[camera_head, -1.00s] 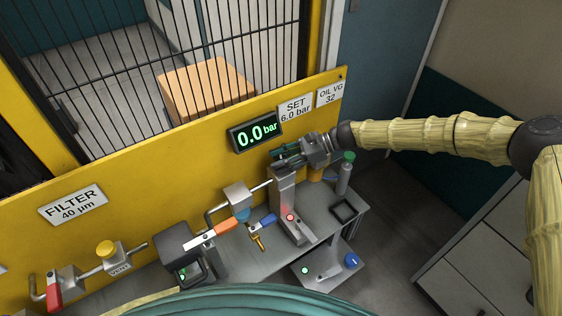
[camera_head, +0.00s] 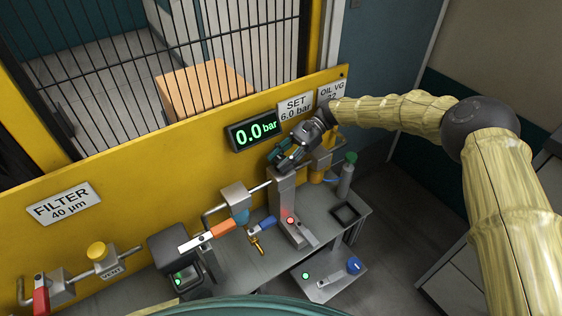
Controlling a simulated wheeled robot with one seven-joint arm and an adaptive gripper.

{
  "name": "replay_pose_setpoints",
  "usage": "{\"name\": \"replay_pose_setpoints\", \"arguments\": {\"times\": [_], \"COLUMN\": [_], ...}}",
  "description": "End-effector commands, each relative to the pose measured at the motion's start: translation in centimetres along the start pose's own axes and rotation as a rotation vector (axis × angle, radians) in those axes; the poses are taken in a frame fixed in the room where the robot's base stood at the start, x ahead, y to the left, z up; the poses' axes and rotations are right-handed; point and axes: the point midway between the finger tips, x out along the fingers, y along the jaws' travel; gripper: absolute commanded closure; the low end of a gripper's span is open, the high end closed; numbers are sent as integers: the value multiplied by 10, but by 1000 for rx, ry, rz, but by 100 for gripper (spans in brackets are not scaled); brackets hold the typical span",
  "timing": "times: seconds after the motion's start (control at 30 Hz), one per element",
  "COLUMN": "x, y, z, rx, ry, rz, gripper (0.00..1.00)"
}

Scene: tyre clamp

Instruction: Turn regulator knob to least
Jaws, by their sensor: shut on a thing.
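My gripper (camera_head: 286,155) reaches in from the right, tilted down and to the left, just above the grey post (camera_head: 284,190) in front of the yellow panel. It is shut on what seems to be the regulator knob at the top of this post. The fingers hide the knob, so I cannot read its angle. The display (camera_head: 254,132) above reads 0.0 bar in green. The SET sign (camera_head: 295,107) beside it says 6.0 bar.
An orange-handled valve (camera_head: 208,237), a blue lever (camera_head: 262,223) and a red-handled valve (camera_head: 41,298) lie to the left. A green-capped bottle (camera_head: 347,172) stands to the right of the post. A box with a blue knob (camera_head: 354,265) sits lower right. The yellow panel (camera_head: 150,160) is close behind.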

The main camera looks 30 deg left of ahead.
Motion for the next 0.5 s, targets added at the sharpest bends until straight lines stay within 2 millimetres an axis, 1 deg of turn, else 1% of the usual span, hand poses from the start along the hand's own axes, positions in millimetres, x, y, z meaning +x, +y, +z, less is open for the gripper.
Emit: {"name": "replay_pose_setpoints", "arguments": {"times": [0.4, 0.43, 0.5], "x": [2, 2, 2], "y": [2, 2, 1], "z": [-2, -2, -2], "rx": [1, 1, 1], "ry": [-1, -1, 0], "rz": [10, 10, 9], "gripper": [87, 58, 45]}}
